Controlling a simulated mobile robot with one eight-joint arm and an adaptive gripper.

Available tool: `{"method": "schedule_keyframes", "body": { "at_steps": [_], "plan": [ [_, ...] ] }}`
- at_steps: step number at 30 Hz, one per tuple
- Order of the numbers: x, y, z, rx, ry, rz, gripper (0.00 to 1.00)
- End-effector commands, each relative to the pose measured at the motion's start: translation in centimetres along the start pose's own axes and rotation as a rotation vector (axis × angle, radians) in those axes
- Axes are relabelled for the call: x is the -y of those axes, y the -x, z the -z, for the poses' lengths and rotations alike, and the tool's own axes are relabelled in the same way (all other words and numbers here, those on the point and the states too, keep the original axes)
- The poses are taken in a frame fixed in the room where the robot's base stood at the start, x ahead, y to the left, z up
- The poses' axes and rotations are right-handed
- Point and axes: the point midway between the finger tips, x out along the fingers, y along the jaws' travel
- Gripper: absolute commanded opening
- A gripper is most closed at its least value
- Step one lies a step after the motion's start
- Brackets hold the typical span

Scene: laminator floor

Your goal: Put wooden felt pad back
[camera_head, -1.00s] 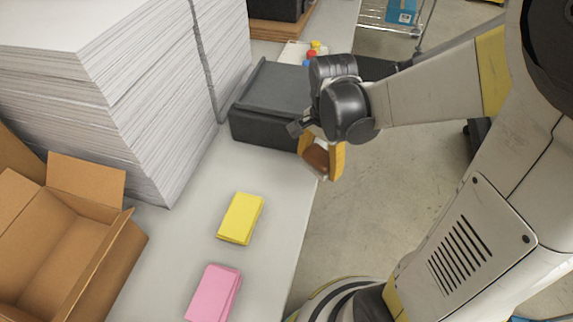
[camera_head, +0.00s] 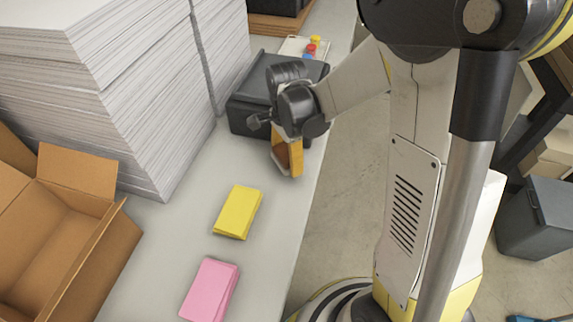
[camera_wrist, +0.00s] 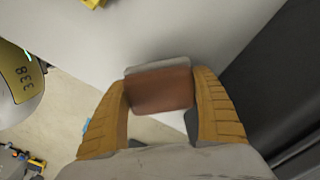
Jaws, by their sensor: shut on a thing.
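The wooden felt pad is a small brown block with a grey layer along one edge. It shows in the wrist view (camera_wrist: 160,90) between the two yellow fingers of my gripper (camera_wrist: 162,98), which are shut on it. In the head view, my gripper (camera_head: 288,158) hangs near the right edge of the white table, just in front of the dark box. The pad shows there as a brown patch (camera_head: 281,156), partly hidden by the yellow finger. The gripper looks raised above the tabletop; the exact height is hard to tell.
Yellow pads (camera_head: 238,212) and pink pads (camera_head: 209,290) lie on the white table (camera_head: 170,225). A dark grey box (camera_head: 248,108) stands behind my gripper. Tall paper stacks (camera_head: 130,90) and an open cardboard box (camera_head: 60,235) fill the left. The table around the pads is clear.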

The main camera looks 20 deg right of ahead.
Motion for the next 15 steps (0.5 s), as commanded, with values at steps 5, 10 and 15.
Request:
{"method": "schedule_keyframes", "body": {
  "at_steps": [5, 10, 15],
  "plan": [
    [0.0, -2.8, 0.0, 0.0, 0.0, 0.0, 0.46],
    [0.0, -2.6, 0.0, 0.0, 0.001, 0.0, 0.46],
    [0.0, -3.0, 0.0, 0.0, 0.001, 0.0, 0.46]
  ]
}}
